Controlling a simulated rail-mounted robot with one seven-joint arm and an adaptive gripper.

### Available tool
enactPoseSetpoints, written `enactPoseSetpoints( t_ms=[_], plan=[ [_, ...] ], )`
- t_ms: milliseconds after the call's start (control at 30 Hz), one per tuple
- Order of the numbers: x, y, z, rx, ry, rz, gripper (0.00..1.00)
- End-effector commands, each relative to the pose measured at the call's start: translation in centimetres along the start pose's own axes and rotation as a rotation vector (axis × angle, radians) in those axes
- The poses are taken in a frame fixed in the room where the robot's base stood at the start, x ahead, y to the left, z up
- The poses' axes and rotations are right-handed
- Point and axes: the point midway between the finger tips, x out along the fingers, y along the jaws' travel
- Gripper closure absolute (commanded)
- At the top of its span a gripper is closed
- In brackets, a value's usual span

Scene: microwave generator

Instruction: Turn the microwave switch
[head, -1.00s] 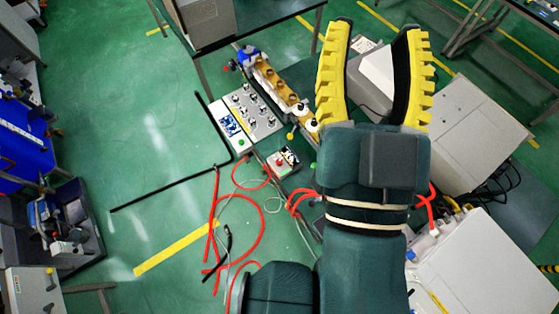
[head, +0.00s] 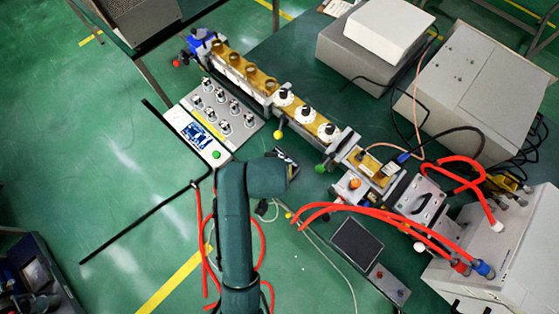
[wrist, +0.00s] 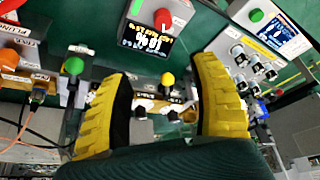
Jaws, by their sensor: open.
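My gripper (wrist: 160,72) shows in the wrist view as two yellow ribbed fingers, spread apart with nothing held. A dark display unit (wrist: 150,38) with glowing digits and a red knob (wrist: 163,18) lies beyond the fingertips. A yellow ball knob (wrist: 168,80) shows between the fingers and a green ball knob (wrist: 73,66) left of them. No contact is clear. I cannot tell for sure which control is the microwave switch.
A waveguide line (head: 245,70) runs diagonally across the bench beside a panel of several knobs (head: 222,107). Red hoses (head: 380,212) lead to a white box (head: 505,255) at right. Grey boxes (head: 478,85) stand behind. Cables lie on the green floor.

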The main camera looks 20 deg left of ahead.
Motion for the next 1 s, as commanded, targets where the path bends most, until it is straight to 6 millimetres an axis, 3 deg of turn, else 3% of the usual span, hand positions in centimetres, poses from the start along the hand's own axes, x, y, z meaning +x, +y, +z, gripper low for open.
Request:
enactPoseSetpoints(
  t_ms=[33,267,800,1000],
  plan=[
    [1.5,-0.7,0.7,-0.016,0.001,-0.006,0.38],
    [3.0,-1.3,0.7,-0.028,-0.003,-0.011,0.38],
    [15.5,-1.4,0.7,-0.027,0.0,-0.01,0.38],
    [17.5,-1.4,0.5,-0.026,0.003,-0.01,0.38]
  ],
)
